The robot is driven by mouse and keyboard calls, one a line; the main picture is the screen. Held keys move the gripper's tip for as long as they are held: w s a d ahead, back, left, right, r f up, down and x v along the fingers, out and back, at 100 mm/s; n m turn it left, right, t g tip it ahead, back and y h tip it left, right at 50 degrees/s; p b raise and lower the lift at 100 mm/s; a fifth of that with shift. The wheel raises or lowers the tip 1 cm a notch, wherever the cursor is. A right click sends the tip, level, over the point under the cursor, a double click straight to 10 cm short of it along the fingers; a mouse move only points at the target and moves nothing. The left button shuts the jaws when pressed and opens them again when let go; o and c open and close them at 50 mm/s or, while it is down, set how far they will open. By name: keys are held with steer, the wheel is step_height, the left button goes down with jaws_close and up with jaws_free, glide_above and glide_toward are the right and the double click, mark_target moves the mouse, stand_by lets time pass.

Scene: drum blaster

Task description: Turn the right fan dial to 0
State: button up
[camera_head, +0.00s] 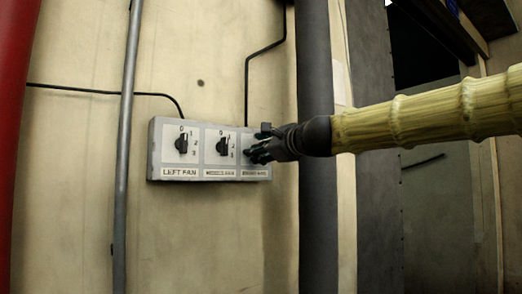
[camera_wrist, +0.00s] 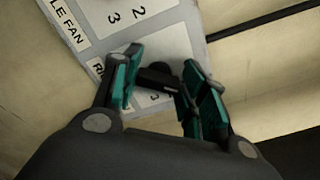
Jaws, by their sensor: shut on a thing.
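A grey control panel (camera_head: 157,150) on the wall carries a row of fan dials. The right fan dial is hidden behind my gripper (camera_head: 258,148) in the head view. In the wrist view the black right fan dial (camera_wrist: 157,75) sits between my two teal-padded fingers (camera_wrist: 160,72), and my gripper is shut on it. The "3" mark shows below the dial; the rest of its scale is mostly covered, so I cannot tell its setting. The right label is partly hidden by a finger.
The left fan dial (camera_head: 181,144) and middle fan dial (camera_head: 222,147) are close by on the panel's left. A thin grey pipe (camera_head: 126,150) runs left of the panel, and a thick dark pipe (camera_head: 314,210) stands to its right. Black cables (camera_head: 247,90) run along the wall.

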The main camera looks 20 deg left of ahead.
steer(key=shift+f+n+b, duration=0.2)
steer(key=shift+n+b, duration=1.15)
steer(key=shift+n, duration=2.35)
steer(key=o, duration=1)
steer(key=shift+s, duration=0.1)
steer(key=v, duration=1.2)
